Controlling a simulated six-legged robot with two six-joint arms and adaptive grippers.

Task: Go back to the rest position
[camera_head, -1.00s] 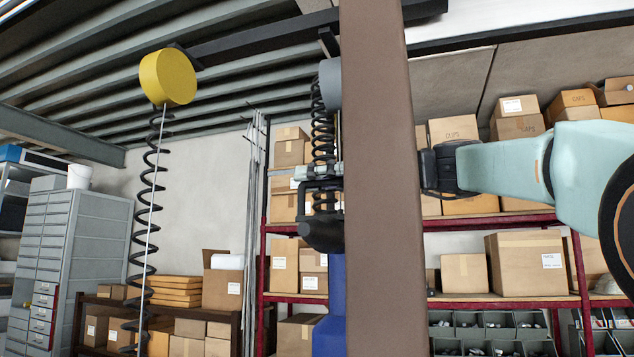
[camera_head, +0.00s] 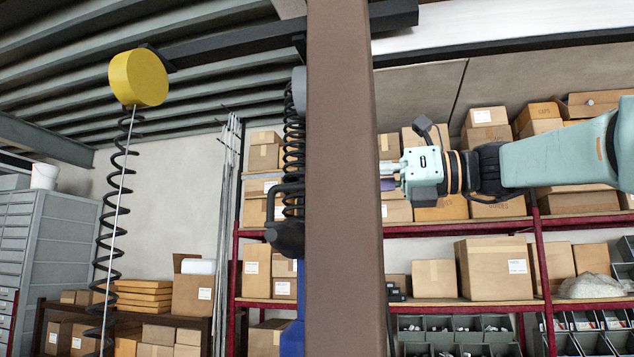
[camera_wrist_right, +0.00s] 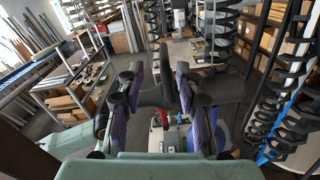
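My right arm comes in from the right in the head view, and its pale green gripper (camera_head: 392,175) is just right of a brown upright beam (camera_head: 345,200), which may hide the fingertips. In the right wrist view the gripper's two purple-padded fingers (camera_wrist_right: 160,88) are spread apart with nothing clasped between them. A black-and-blue hanging tool (camera_head: 285,237) is left of the beam and partly hidden by it. In the wrist view a black handle-like part (camera_wrist_right: 152,95) shows in line with the gap between the fingers. My left gripper is in neither view.
A yellow balancer (camera_head: 138,77) with a black coil (camera_head: 110,220) hangs at left. Red-framed shelves (camera_head: 460,228) with cartons and grey bins stand behind. Grey drawer cabinets (camera_head: 60,240) stand far left. In the wrist view, coils (camera_wrist_right: 280,110) hang close on the right.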

